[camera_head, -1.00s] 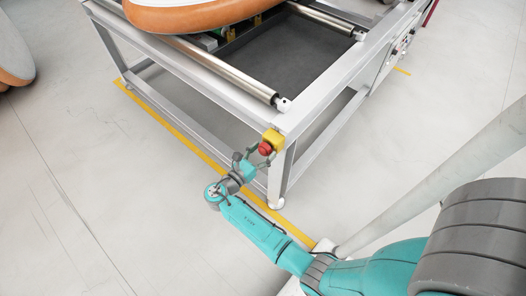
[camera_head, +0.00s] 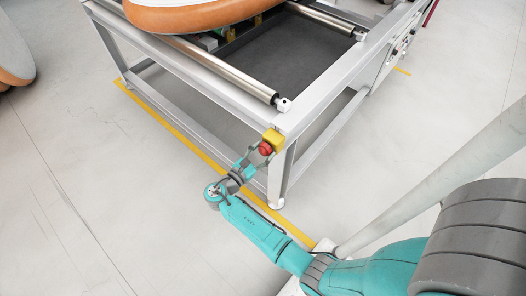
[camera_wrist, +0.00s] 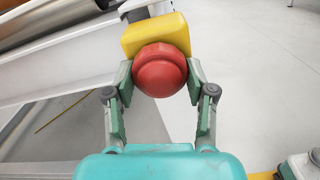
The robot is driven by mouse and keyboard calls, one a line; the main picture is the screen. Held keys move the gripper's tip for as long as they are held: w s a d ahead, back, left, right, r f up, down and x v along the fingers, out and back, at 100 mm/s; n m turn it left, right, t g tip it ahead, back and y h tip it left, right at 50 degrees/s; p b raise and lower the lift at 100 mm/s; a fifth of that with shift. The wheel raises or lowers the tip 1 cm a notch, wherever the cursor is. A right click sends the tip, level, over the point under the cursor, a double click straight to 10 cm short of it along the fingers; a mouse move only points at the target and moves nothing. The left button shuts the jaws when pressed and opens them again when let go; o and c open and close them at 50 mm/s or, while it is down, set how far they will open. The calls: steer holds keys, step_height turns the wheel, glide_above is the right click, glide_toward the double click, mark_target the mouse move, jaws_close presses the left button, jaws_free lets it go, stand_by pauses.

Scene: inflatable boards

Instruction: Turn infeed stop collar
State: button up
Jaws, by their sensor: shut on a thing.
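The infeed stop is a round red knob (camera_head: 265,148) on a yellow box (camera_head: 273,138) at the near corner of the metal frame. In the wrist view the red knob (camera_wrist: 160,70) sits between my two fingers, in front of the yellow box (camera_wrist: 155,34). My gripper (camera_wrist: 160,76) is shut on the red knob, one finger against each side. In the head view my gripper (camera_head: 258,155) reaches the knob from the near left. The collar cannot be told apart from the knob, and any marking on it is not visible.
The grey metal frame (camera_head: 190,58) with steel rollers (camera_head: 228,72) stands just behind the box. An orange-edged board (camera_head: 190,17) lies on it. A frame leg (camera_head: 281,178) is close to my gripper.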

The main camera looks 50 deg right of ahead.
steer(key=shift+m, duration=1)
steer(key=o, duration=1.2)
steer(key=a, duration=1.2)
steer(key=shift+s, duration=0.15)
